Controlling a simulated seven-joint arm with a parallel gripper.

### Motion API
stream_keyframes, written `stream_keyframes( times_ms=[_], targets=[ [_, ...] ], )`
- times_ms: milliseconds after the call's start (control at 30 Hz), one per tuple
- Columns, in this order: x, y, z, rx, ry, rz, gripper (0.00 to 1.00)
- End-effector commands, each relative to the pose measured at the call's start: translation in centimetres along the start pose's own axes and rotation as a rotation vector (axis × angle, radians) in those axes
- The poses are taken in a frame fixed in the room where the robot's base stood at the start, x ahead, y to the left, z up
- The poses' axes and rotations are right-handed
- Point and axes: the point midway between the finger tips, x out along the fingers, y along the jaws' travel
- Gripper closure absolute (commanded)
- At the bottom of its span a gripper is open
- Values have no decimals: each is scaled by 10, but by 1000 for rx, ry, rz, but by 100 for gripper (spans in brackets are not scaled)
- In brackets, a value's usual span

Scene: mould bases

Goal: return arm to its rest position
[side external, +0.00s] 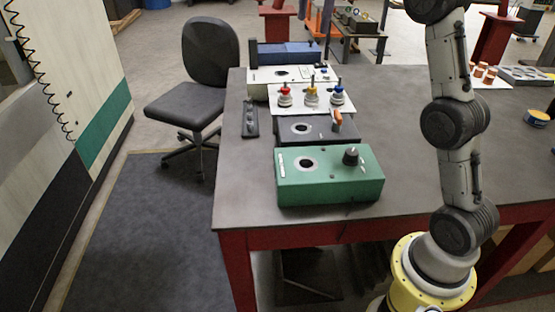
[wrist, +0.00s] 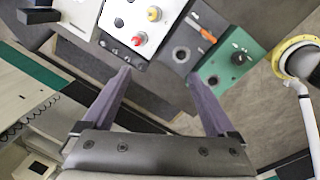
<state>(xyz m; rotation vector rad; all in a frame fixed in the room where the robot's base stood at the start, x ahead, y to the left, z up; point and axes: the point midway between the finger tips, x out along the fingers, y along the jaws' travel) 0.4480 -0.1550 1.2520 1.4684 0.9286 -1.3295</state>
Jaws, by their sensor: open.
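My gripper (wrist: 160,76) shows in the wrist view, with its two purple fingers spread apart and nothing between them. It is high above the table's edge and touches nothing that I can see. The side external view shows my arm's links at the right, but my gripper is out of that frame. The green mould base (side external: 330,184) sits at the table's front edge, with a round hole and a black knob. It also shows in the wrist view (wrist: 222,73). Behind it is a dark grey base (side external: 318,136) with an orange-handled part (side external: 337,118).
A white plate (side external: 305,106) holds red, yellow and blue knobs. A white base and a blue box (side external: 290,53) stand behind it. A small black part (side external: 250,118) lies to the left. The table (side external: 400,130) is bare right of the bases. An office chair (side external: 205,75) stands left.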

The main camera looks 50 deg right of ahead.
Motion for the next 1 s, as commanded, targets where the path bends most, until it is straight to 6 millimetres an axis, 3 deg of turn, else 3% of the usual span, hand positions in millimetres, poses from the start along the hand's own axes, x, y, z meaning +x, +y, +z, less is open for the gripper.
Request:
stream_keyframes(
  times_ms=[33, 200, 467, 567, 767, 1000],
  targets=[
    [-16, -17, -11, -11, 3, 18, 8],
    [-47, -71, -37, 18, 17, 75, 8],
    [-56, -161, -61, 167, 62, 155, 8],
    [-48, -196, -66, 250, 90, 183, 8],
    [-8, -266, -68, 466, 159, 221, 8],
    [71, -331, -64, 823, 250, 219, 8]
  ],
)
